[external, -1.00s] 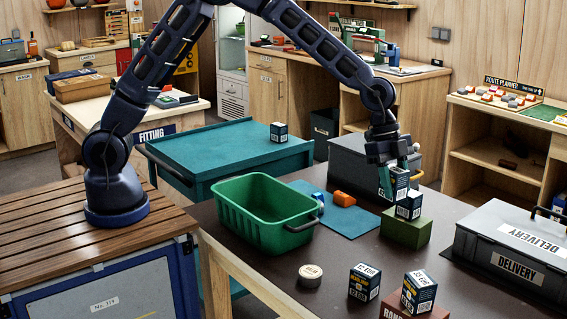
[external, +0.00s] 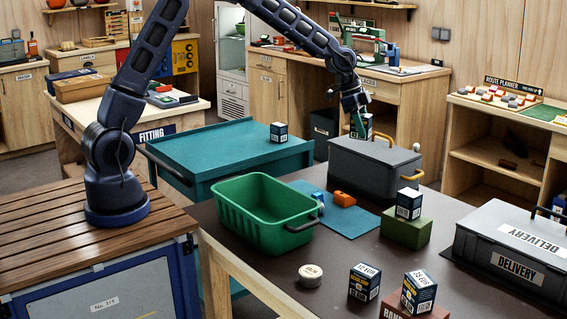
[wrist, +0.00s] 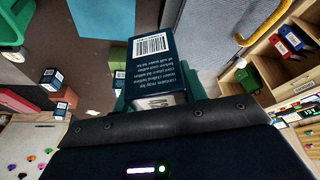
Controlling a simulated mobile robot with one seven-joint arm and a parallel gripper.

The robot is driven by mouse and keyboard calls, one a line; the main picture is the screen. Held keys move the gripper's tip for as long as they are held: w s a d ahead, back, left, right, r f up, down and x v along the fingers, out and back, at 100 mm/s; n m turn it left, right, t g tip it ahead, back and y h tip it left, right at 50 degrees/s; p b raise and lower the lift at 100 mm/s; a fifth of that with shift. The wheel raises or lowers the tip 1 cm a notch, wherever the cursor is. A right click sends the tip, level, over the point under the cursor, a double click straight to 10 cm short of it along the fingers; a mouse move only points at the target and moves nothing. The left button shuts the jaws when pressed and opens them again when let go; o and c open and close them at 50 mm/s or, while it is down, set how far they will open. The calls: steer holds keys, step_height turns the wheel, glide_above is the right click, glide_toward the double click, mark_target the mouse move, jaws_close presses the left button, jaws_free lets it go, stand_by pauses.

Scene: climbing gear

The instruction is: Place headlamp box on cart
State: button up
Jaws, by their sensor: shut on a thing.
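My gripper (external: 358,112) is shut on a small dark blue box (external: 364,127) with a white label, held in the air above the grey case at the back of the dark table. In the wrist view the box (wrist: 154,68) shows a barcode and small print between the fingers; I cannot read a product name, so I cannot tell whether it is the headlamp box. The teal cart (external: 222,156) stands left of my gripper, behind the green basket. One similar box (external: 279,132) sits on the cart's right side; the rest of its top is clear.
The grey case (external: 372,160) lies below my gripper. A similar box (external: 408,205) is on a green block (external: 404,231). More boxes stand at the front (external: 364,282). The green basket (external: 264,216) and delivery case (external: 516,250) are on the table.

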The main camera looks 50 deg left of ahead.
steer(key=w+a+r+n+t+y, duration=0.1)
steer(key=w+a+n, duration=0.15)
steer(key=a, duration=1.65)
steer(key=w+a+n+t, duration=0.15)
steer(key=a+n, duration=0.25)
steer(key=a, duration=1.5)
steer(key=s+a+r+n+y, duration=0.1)
steer(key=s+a+n+y, duration=0.15)
steer(key=s+a, duration=0.9)
steer(key=s+a+n+y, duration=0.1)
steer(key=s+a+n, duration=0.25)
steer(key=a, duration=1.75)
steer(key=shift+n+h, duration=0.25)
steer(key=f, duration=1.9)
steer(key=shift+w+d+f, duration=0.1)
steer(key=shift+w+f, duration=0.1)
steer(key=shift+w, duration=0.15)
steer(key=shift+f, duration=0.15)
steer(key=o, duration=1)
